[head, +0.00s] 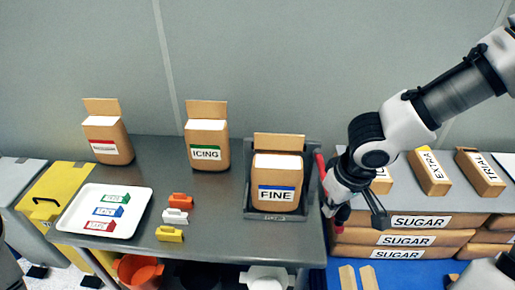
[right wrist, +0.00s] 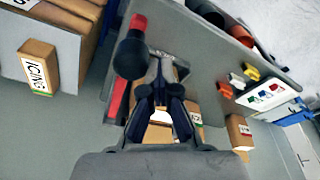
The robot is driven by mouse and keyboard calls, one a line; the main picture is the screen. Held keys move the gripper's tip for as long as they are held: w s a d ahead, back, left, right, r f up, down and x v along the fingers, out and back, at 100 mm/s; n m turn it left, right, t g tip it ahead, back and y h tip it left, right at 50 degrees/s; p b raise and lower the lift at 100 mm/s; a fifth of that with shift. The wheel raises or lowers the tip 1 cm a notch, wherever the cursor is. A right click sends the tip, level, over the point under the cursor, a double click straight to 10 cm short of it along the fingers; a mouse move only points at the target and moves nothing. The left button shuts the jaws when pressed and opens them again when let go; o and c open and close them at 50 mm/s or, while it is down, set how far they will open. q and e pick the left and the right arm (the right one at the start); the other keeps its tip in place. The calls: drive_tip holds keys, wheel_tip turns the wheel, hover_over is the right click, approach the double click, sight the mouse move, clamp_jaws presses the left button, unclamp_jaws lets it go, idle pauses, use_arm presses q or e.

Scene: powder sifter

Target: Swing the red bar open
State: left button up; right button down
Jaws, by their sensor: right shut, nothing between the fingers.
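The red bar (head: 321,178) runs along the right side of the grey sifter frame (head: 312,185), close to the FINE bag (head: 277,180). My right gripper (head: 357,214) is just right of the bar, low beside the table's right edge. In the right wrist view the red bar (right wrist: 118,92) lies left of the fingers, with a black knob (right wrist: 131,57) and a red tip (right wrist: 138,22). The right gripper (right wrist: 158,75) is shut with nothing in it. Whether a finger touches the bar I cannot tell. My left gripper is not in view.
An ICING bag (head: 208,150) and another bag (head: 105,145) stand left on the metal table (head: 160,180). A white tray (head: 132,232) with labelled pieces and several coloured clips lie in front. Sugar packs (head: 400,238) are stacked right of my gripper.

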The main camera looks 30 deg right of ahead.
wheel_tip(320, 180, up, 7)
drive_tip(key=p, duration=0.5)
drive_tip(key=shift+w+p, duration=0.2)
drive_tip(key=shift+p, duration=0.2)
drive_tip(key=shift+a, duration=0.15)
